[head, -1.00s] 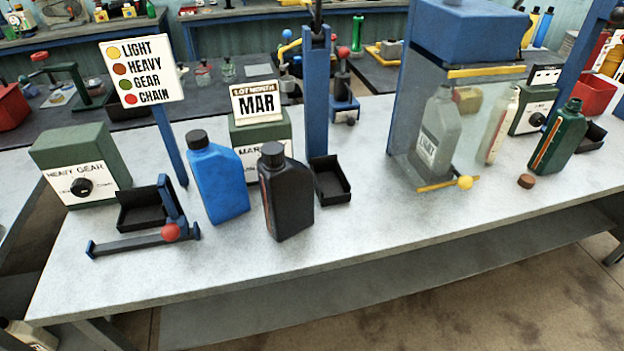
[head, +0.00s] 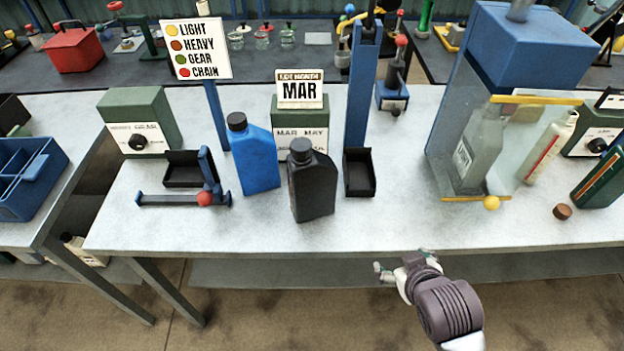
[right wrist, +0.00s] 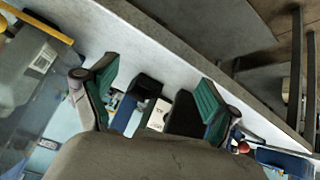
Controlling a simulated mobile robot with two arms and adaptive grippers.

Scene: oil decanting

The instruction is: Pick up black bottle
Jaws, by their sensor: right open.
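The black bottle (head: 311,186) stands upright on the grey table, with its dark cap on. A blue bottle (head: 256,160) stands just left of it and behind. My right gripper (head: 403,262) is at the table's front edge, to the right of the black bottle and nearer to me, apart from it. Its fingers are spread and empty. In the right wrist view, my right gripper (right wrist: 155,98) shows two green-padded fingers wide apart, with dark shapes beyond them that I cannot surely identify. My left gripper is not in view.
A black tray (head: 359,184) and a blue post (head: 362,90) stand right of the black bottle. A red-knobbed blue lever (head: 170,200) is at left. A clear-fronted blue cabinet (head: 520,50) stands at right. The table front (head: 390,225) is clear.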

